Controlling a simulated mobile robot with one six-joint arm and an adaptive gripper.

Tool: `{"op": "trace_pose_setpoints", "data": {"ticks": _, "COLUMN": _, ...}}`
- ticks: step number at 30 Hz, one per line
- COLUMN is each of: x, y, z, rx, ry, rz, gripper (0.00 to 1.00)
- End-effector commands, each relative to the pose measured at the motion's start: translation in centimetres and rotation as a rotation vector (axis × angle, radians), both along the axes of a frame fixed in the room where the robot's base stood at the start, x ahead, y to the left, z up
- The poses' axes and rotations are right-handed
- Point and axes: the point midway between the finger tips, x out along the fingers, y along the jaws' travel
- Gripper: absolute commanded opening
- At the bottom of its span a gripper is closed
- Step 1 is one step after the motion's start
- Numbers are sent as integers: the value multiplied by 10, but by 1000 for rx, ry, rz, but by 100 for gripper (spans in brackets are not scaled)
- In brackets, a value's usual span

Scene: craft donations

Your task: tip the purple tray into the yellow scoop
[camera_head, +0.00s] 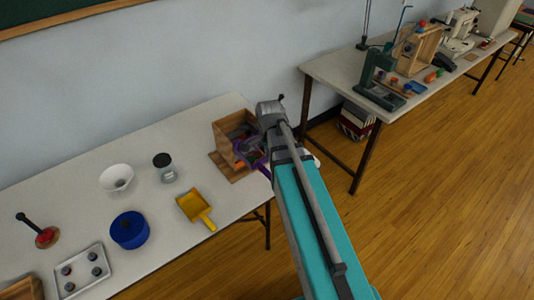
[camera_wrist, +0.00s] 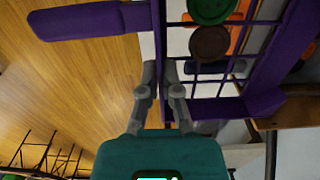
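The purple tray (camera_head: 257,166) is at the right end of the near table, by the wooden box, partly hidden by my arm. In the wrist view the purple tray (camera_wrist: 258,80) has an open grid and a flat tab sticking out to the left. A green disc (camera_wrist: 212,8), a brown disc (camera_wrist: 209,43) and orange pieces show in or behind the grid. My gripper (camera_wrist: 160,75) has its fingers on either side of the tray's near wall and looks closed on it. The yellow scoop (camera_head: 191,206) lies on the table to the left, its handle toward the front edge.
A wooden box (camera_head: 228,135) stands behind the tray. A lidded jar (camera_head: 164,168), white bowl (camera_head: 116,178), blue pot (camera_head: 129,230) and metal tray (camera_head: 83,277) are left of it. A second table (camera_head: 335,72) with tools stands at the right.

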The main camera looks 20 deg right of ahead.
Motion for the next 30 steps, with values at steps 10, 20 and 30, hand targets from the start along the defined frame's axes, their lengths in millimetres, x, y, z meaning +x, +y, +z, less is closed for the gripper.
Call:
{"op": "trace_pose_setpoints", "data": {"ticks": 10, "x": -15, "y": -5, "z": 0, "rx": 0, "ry": 0, "rz": -1, "gripper": 0}}
{"op": "trace_pose_setpoints", "data": {"ticks": 20, "x": -28, "y": -9, "z": 0, "rx": 0, "ry": 0, "rz": 0, "gripper": 0}}
{"op": "trace_pose_setpoints", "data": {"ticks": 30, "x": -42, "y": -13, "z": 0, "rx": 0, "ry": 0, "rz": 0, "gripper": 0}}
